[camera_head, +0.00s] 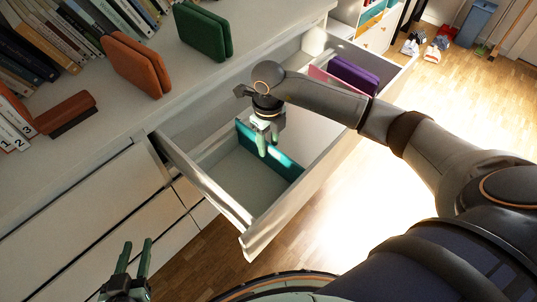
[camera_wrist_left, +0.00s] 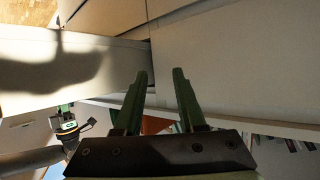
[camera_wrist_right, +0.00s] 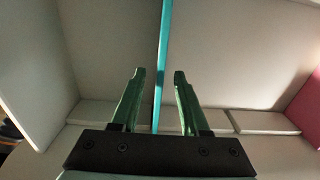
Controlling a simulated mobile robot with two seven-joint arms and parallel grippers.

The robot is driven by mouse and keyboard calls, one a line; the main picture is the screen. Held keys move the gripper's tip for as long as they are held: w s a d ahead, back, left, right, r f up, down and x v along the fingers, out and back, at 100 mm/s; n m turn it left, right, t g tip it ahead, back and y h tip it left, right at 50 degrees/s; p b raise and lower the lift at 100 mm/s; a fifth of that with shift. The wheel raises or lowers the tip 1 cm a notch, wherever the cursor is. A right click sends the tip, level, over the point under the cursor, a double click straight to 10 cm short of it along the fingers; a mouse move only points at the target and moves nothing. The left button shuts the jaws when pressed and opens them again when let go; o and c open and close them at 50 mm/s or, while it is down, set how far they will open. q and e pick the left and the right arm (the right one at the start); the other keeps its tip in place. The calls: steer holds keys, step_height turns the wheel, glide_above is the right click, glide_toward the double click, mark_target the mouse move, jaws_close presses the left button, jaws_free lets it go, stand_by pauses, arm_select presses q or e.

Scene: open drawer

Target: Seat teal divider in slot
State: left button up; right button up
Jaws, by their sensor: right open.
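The teal divider (camera_head: 291,168) stands on edge across the inside of the open drawer (camera_head: 262,232). In the right wrist view it is a thin upright teal strip (camera_wrist_right: 163,45) running down between my fingers. My right gripper (camera_head: 268,146) is over the divider inside the drawer. Its fingers (camera_wrist_right: 159,75) are open, one on each side of the strip, with gaps showing. The slot is not clearly visible, so I cannot tell how the divider sits in it. My left gripper (camera_head: 133,258) is open and empty, low outside the drawer front's left end.
A purple block (camera_head: 352,75) and a pink panel (camera_head: 325,82) are at the drawer's far right. Orange (camera_head: 135,65) and green (camera_head: 203,32) blocks and books (camera_head: 45,45) stand on the cabinet top. My right arm crosses the drawer's right part.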

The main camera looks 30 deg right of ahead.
mark_target(268, 165)
step_height(268, 165, down, 4)
steer(key=shift+r+b, duration=0.1)
steer(key=shift+b, duration=0.25)
arm_select(q)
steer(key=r, duration=0.1)
steer(key=w+r+t, duration=0.1)
steer(key=r, duration=0.1)
steer(key=w+r+t, duration=0.1)
steer(key=r, duration=0.1)
steer(key=shift+m+h, duration=0.3)
arm_select(e)
jaws_close()
stand_by(0.5)
